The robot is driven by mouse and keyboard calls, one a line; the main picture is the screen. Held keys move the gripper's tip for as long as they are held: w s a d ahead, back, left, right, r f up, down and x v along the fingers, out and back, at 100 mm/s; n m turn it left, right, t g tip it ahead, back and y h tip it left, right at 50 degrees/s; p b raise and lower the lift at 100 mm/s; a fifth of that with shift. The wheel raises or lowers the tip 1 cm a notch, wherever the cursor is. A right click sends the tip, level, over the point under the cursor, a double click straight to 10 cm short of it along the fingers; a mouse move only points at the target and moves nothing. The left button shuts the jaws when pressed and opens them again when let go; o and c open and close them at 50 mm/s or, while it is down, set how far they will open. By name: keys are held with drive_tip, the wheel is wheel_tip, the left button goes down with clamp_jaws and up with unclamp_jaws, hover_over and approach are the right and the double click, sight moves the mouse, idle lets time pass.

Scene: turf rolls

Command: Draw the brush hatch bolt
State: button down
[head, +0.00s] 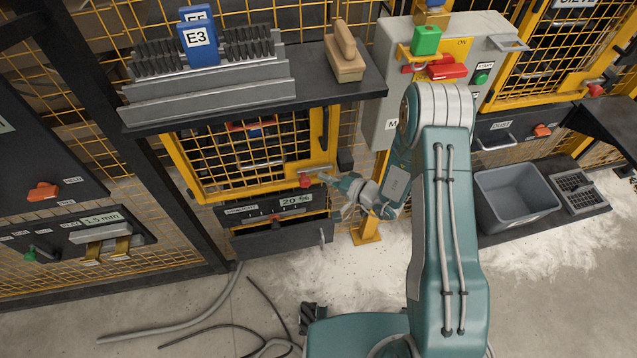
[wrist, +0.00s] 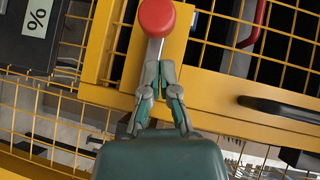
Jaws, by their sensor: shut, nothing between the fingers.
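The brush hatch (head: 320,172) is a yellow-framed mesh door below the dark shelf in the head view; its frame also shows in the wrist view (wrist: 215,104). A bolt with a round red knob (head: 305,181) sits at the frame's lower right corner. In the wrist view the red knob (wrist: 156,18) is at the top, on a pale metal stem. My gripper (head: 327,178) is shut and empty, just right of the knob in the head view. In the wrist view the fingertips (wrist: 159,66) are at the stem's lower end; I cannot tell whether they touch it.
A black handle (head: 325,128) stands on the hatch's right side. Below is a drawer (head: 275,238) with a "20 %" label. A grey control box (head: 385,100) stands right.

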drive_tip(key=w+v, duration=0.1)
drive_tip(key=v, duration=1)
drive_tip(key=shift+d, duration=0.45)
drive_tip(key=shift+d, duration=0.1)
drive_tip(key=s+a+r+n+g+h, duration=0.1)
drive_tip(key=s+r+n+g, duration=0.15)
drive_tip(key=r, duration=0.35)
drive_tip(key=s+a+r+n+g+h, duration=0.1)
drive_tip(key=s+r+g, duration=0.25)
drive_tip(key=r, duration=0.25)
drive_tip(key=s+a+r+n+g, duration=0.2)
drive_tip(key=s+r, duration=0.2)
drive_tip(key=r, duration=0.3)
drive_tip(key=s+d+r+m+t+h, duration=0.1)
drive_tip(key=s+d+r+t+h, duration=0.4)
drive_tip(key=s+d+r+h, duration=0.6)
wheel_tip(320, 180, up, 3)
drive_tip(key=shift+s+f+m+t+h, duration=0.1)
drive_tip(key=shift+s+m+t+h, duration=0.25)
drive_tip(key=shift+s, duration=0.15)
